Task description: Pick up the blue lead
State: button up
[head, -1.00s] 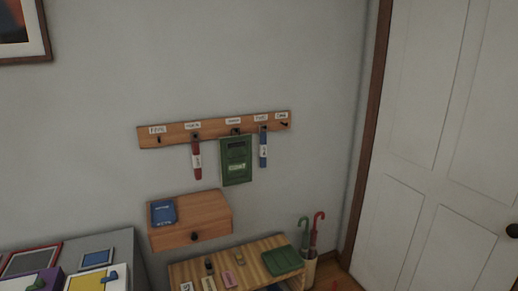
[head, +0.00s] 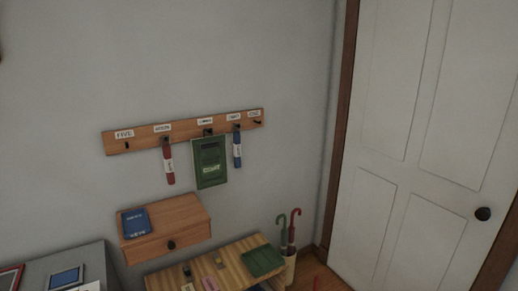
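The blue lead (head: 237,150) hangs as a narrow strip with a white label from a hook on the wooden wall rack (head: 189,129). It is right of the green hanging pouch (head: 209,162). A red strip (head: 169,165) with a white label hangs left of the pouch. The rack has small labels above its hooks, and its far-left and far-right hooks look empty. My gripper is not in view.
A small wooden drawer unit (head: 190,213) with a blue book (head: 136,221) on top is below the rack. A slatted wooden shelf (head: 226,268) holds small items and a green tray (head: 262,261). Two umbrellas (head: 289,228) stand beside it. A white door (head: 420,150) is at right.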

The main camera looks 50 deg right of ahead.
aim_at(237, 145)
jog(key=z, duration=1.1)
jog(key=k, duration=0.95)
jog(key=i, duration=0.75)
jog(key=z, duration=0.05)
